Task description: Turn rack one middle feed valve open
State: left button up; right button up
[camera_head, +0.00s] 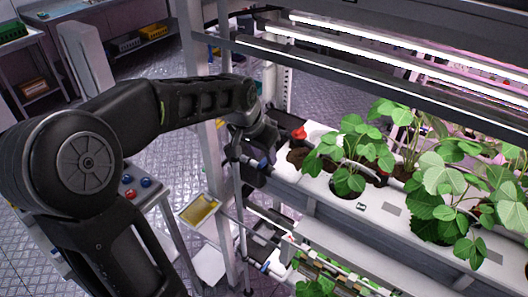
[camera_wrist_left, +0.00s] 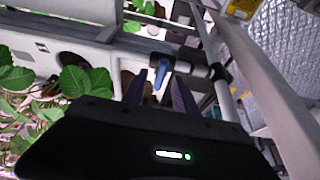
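The rack's middle feed valve has a small blue handle (camera_wrist_left: 161,74) on a grey pipe fitting (camera_wrist_left: 188,68) at the end of the white planting trough. In the head view the blue handle (camera_head: 263,163) shows just below my left gripper (camera_head: 254,150), at the left end of the trough. In the left wrist view the two dark fingers of my left gripper (camera_wrist_left: 160,92) are apart, with the handle in the gap between their tips. I cannot tell whether either finger touches the handle. My right gripper is in neither view.
The trough (camera_head: 320,187) holds several leafy plants (camera_head: 350,160). A rack post (camera_head: 208,120) and a thin pipe (camera_head: 238,215) stand close to my left forearm. Another blue valve handle (camera_head: 265,266) sits on the level below. A yellow tray (camera_head: 199,209) lies left of the rack.

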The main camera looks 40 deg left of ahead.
pick_arm(q)
jog(key=shift+w+f, duration=0.1)
jog(key=shift+f, duration=0.25)
jog(key=shift+c, duration=0.5)
grip_shut()
